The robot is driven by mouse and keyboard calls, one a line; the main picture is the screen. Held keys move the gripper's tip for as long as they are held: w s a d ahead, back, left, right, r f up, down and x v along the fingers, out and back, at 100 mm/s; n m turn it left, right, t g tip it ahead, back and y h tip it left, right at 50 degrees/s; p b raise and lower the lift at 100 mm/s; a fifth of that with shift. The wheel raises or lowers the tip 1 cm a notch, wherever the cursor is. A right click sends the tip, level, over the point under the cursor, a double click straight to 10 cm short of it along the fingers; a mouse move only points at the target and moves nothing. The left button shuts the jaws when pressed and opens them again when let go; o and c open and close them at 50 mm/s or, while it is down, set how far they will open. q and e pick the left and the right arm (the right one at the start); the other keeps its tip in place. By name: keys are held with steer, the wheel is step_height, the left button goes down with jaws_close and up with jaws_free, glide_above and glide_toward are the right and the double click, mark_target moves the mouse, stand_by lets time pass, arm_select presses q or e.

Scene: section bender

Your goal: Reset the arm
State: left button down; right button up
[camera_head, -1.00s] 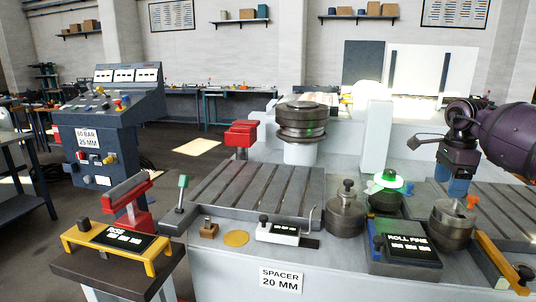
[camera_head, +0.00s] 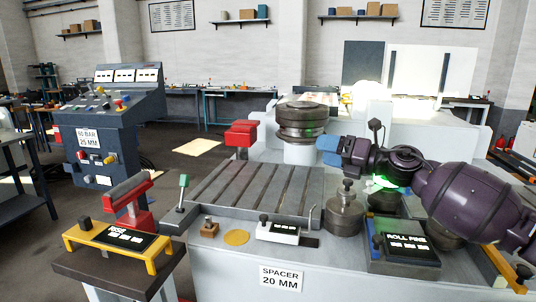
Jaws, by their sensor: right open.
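My right arm, dark purple, comes in from the right edge in the head view. Its right gripper (camera_head: 327,150) points left with blue fingertips, in front of and beside the grey roller stack (camera_head: 301,120). It is open, with nothing seen between the fingers. The arm passes above the bench and hides part of the green-lit knob (camera_head: 383,182) and most of the right-hand dark roller (camera_head: 446,238). My left gripper is not in view.
Below the arm are a slotted plate (camera_head: 250,191), a dark roller with a knob (camera_head: 344,212) and a "ROLL FINE" box (camera_head: 407,245). A red block (camera_head: 241,134) stands left of the gripper. A control console (camera_head: 105,125) and yellow-framed stand (camera_head: 115,243) are farther left.

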steer(key=s+d+f+m+t+h, duration=0.2)
steer(key=s+f+m+t+h, duration=0.4)
steer(key=f+m, duration=0.7)
steer(key=s+d+f+m+t+h, duration=0.3)
steer(key=s+f+m, duration=0.4)
steer(key=f+m, duration=0.6)
steer(key=s+d+f+m+g+h, duration=0.2)
steer(key=s+f+m, duration=0.2)
steer(key=s, duration=0.6)
steer(key=s+d+f+m+g+h, duration=0.2)
steer(key=s+d+f+m, duration=0.1)
steer(key=s+f, duration=0.6)
steer(key=s+d+f+m+g+h, duration=0.2)
steer(key=s+f+m, duration=0.3)
steer(key=s, duration=0.5)
steer(key=shift+s+d+f+g+h+p, duration=0.35)
steer(key=shift+d+f+g, duration=0.25)
steer(key=shift+f, duration=0.35)
steer(key=shift+a, duration=0.1)
